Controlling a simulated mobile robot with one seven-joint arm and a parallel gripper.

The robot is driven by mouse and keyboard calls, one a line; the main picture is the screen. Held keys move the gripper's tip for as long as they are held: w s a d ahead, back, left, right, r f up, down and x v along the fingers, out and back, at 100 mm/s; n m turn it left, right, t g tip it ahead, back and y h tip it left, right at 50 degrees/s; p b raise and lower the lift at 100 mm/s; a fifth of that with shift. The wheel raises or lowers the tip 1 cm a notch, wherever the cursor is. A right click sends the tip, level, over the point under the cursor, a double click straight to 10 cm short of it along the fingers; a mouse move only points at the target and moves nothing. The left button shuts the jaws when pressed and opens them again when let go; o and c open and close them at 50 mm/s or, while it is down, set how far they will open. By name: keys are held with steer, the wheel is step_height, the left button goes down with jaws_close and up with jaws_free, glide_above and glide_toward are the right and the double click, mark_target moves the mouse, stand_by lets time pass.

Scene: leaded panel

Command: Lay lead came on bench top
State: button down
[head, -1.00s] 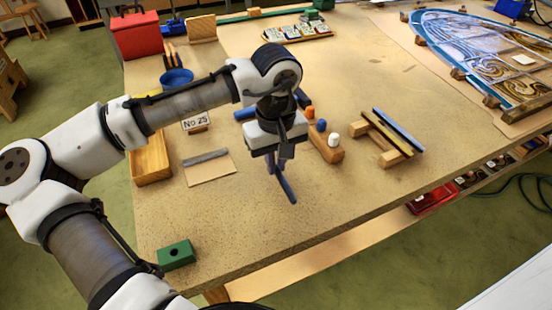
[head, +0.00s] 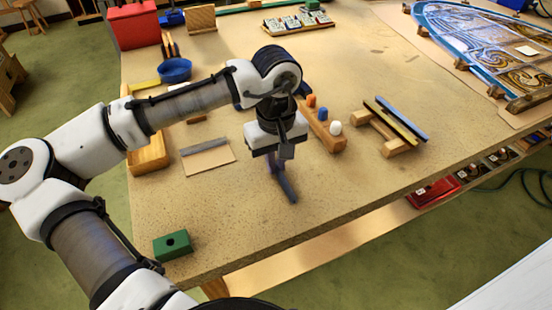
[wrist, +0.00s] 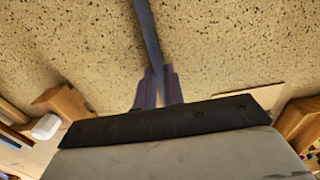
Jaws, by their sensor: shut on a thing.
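The lead came is a narrow blue-grey strip (head: 288,188), held below my gripper (head: 279,168) over the near middle of the bench top (head: 350,190). In the wrist view the strip (wrist: 149,38) runs up and away from between the fingers of my gripper (wrist: 158,90), which are shut on it. Its other end is hidden by the gripper. In the head view it points toward the bench's front edge. It is close to the surface; I cannot tell whether it touches.
A card with a grey strip (head: 207,157) lies left of the gripper. A wooden block with coloured pegs (head: 325,132) and a wooden rack with bars (head: 397,145) stand to the right. A green block (head: 172,245) sits at the near left corner.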

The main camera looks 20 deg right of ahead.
steer(key=shift+f, duration=0.2)
steer(key=c, duration=1.4)
jaws_free()
steer(key=o, duration=0.8)
steer(key=shift+r, duration=0.1)
steer(key=shift+r+p, duration=3.5)
steer(key=shift+f, duration=0.1)
